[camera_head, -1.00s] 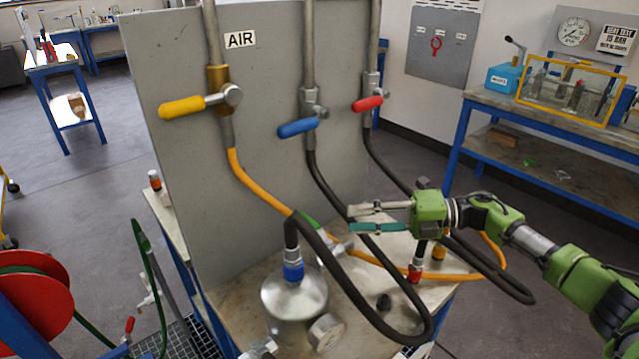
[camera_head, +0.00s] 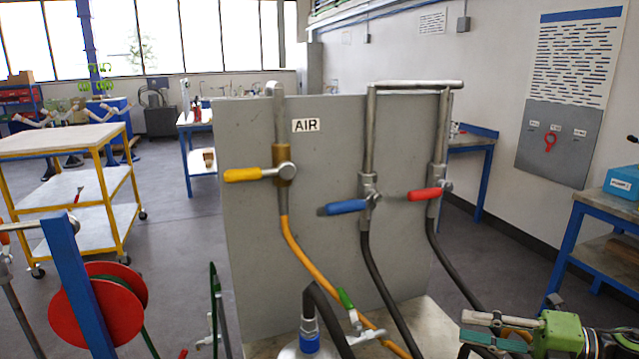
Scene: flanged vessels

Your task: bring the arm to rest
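My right gripper (camera_head: 484,329) is at the bottom right of the head view, in front of the bench top (camera_head: 433,320). Its two fingers point left and are apart, with nothing seen between them. My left gripper is not in view.
A grey panel (camera_head: 250,220) marked AIR carries yellow (camera_head: 243,175), blue (camera_head: 346,207) and red (camera_head: 425,194) valve handles. Hoses run down to a vessel (camera_head: 290,350), mostly cut off. A red reel (camera_head: 118,310) and yellow cart (camera_head: 70,140) stand left.

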